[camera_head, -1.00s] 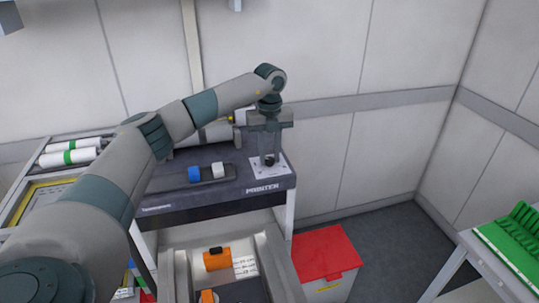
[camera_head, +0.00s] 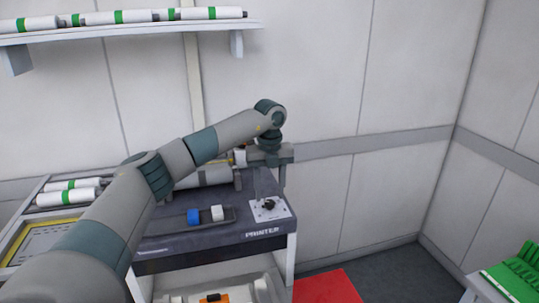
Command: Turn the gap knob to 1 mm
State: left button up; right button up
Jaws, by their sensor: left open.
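The gap knob (camera_head: 269,204) is a small dark knob on a white dial plate (camera_head: 282,211) at the right end of the printer's dark top (camera_head: 182,238). The dial's marks are too small to read, so I cannot tell its setting. My left gripper (camera_head: 269,191) points down over the knob, with its fingers open and apart. The fingertips appear just above the knob, with nothing held. My right gripper is not in view.
A blue cap (camera_head: 194,216) and a white cap (camera_head: 217,213) sit in a dark tray left of the dial. A roller (camera_head: 213,176) lies behind them. A shelf (camera_head: 130,33) with rolls hangs above left. A red lid (camera_head: 328,288) is low right.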

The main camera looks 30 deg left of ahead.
aim_at(270, 202)
pick_arm(q)
notch_tip(270, 202, up, 15)
jog(key=b, duration=0.3)
jog(key=shift+r, duration=0.1)
dwell(0.8)
